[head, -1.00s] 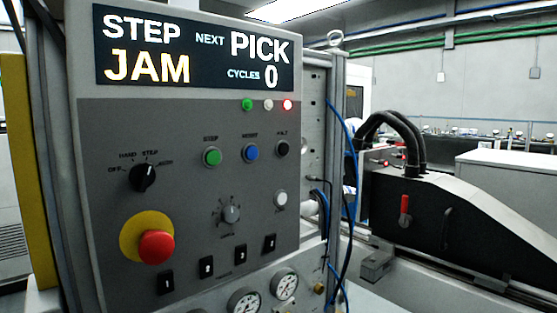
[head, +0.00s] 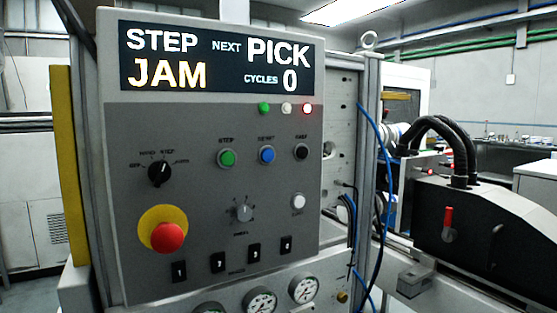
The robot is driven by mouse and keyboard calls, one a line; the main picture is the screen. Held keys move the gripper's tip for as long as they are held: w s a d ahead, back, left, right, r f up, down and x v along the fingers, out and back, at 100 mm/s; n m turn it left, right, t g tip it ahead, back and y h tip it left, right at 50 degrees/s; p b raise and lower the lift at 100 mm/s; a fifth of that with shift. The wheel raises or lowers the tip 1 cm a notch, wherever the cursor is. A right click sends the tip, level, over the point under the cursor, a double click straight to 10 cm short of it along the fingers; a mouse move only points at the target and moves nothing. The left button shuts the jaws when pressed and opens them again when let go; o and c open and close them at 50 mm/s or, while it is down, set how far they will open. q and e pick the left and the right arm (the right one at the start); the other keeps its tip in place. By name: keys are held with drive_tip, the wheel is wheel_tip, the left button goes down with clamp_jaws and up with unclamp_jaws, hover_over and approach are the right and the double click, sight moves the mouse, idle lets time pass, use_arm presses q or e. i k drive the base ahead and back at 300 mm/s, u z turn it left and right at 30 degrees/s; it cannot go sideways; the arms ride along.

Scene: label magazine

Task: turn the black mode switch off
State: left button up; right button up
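The black mode switch (head: 159,173) is a round knob at the left of the grey control panel (head: 200,261), above the red emergency button. Small labels arc over it: OFF at the left, then HAND, STEP and AUTO. Its pointer mark appears to aim up towards STEP, and the display (head: 220,60) above reads STEP, JAM, NEXT PICK, CYCLES 0. Neither of my grippers is in view, and nothing touches the switch.
A red mushroom button (head: 168,237) on a yellow ring sticks out just below the switch. Green (head: 227,158), blue (head: 267,155) and black (head: 301,152) push buttons sit to the right. A grey dial (head: 242,213) is lower. Blue and black cables (head: 379,210) hang beside the panel.

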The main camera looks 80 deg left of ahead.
sight(159, 172)
drive_tip(key=i, duration=0.75)
drive_tip(key=u, duration=3.3)
